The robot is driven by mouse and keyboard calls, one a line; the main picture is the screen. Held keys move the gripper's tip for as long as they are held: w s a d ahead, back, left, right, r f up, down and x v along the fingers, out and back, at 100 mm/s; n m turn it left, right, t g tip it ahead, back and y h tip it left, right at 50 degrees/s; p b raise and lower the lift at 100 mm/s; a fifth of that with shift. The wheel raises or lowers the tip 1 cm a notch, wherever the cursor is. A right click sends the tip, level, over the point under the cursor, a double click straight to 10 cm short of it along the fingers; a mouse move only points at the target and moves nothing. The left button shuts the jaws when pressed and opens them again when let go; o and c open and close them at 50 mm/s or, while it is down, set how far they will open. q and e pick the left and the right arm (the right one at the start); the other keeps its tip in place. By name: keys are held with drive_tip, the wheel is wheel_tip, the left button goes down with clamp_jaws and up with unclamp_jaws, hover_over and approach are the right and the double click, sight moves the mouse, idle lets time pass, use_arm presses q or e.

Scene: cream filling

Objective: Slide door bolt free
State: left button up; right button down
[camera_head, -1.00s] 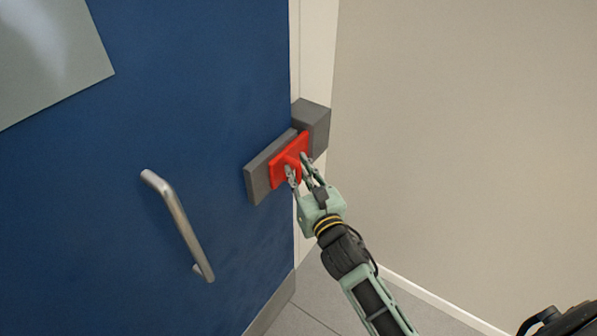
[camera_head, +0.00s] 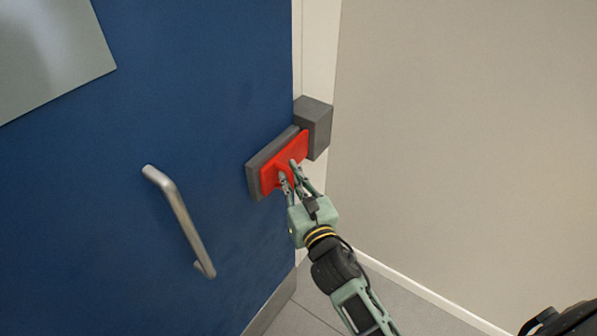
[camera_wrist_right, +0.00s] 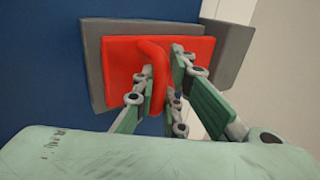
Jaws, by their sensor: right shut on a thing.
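The red bolt (camera_head: 297,149) lies against its grey mounting plate (camera_head: 257,179) on the blue door (camera_head: 120,130). The grey keeper block (camera_head: 315,125) sits on the frame to the right, and the bolt's right end is close to it. My right gripper (camera_head: 291,180) is shut on the bolt's raised red handle, which also shows in the right wrist view (camera_wrist_right: 152,58) between the fingers (camera_wrist_right: 160,95). My left gripper is not in view.
A metal pull handle (camera_head: 181,222) stands out from the door left of the bolt. A pale panel (camera_head: 50,50) is at the upper left. The beige wall (camera_head: 460,130) is right of the frame, with open floor (camera_head: 320,300) below.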

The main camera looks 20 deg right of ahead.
drive_tip(key=shift+s+a, duration=0.2)
drive_tip(key=c, duration=2)
unclamp_jaws()
drive_tip(key=shift+d, duration=0.1)
drive_tip(key=shift+c, duration=0.2)
drive_tip(key=s, duration=1.2)
drive_tip(key=shift+d, duration=0.45)
drive_tip(key=shift+w, duration=0.1)
drive_tip(key=s+f+m+g, duration=0.3)
drive_tip(key=f+m, duration=0.3)
drive_tip(key=f, duration=0.7)
drive_tip(key=s+f+m+g+b, duration=0.1)
drive_tip(key=s+f+m+g, duration=0.3)
drive_tip(key=f, duration=0.9)
drive_tip(key=s+f+m+g, duration=0.25)
drive_tip(key=f+m, duration=0.45)
drive_tip(key=f, duration=0.6)
drive_tip(key=s+d+f+m+g, duration=0.3)
drive_tip(key=s+f+m, duration=0.5)
drive_tip(key=s, duration=0.5)
drive_tip(key=s+d+f+m+g+h, duration=0.1)
drive_tip(key=s+d+f+m+g, duration=0.3)
drive_tip(key=s+f+m, duration=0.5)
drive_tip(key=s+d+f, duration=0.1)
drive_tip(key=s+f, duration=0.1)
drive_tip(key=s, duration=0.2)
drive_tip(key=shift+s+d+f+b, duration=0.25)
drive_tip(key=shift+s+d+b, duration=0.1)
drive_tip(key=shift+d+b, duration=0.05)
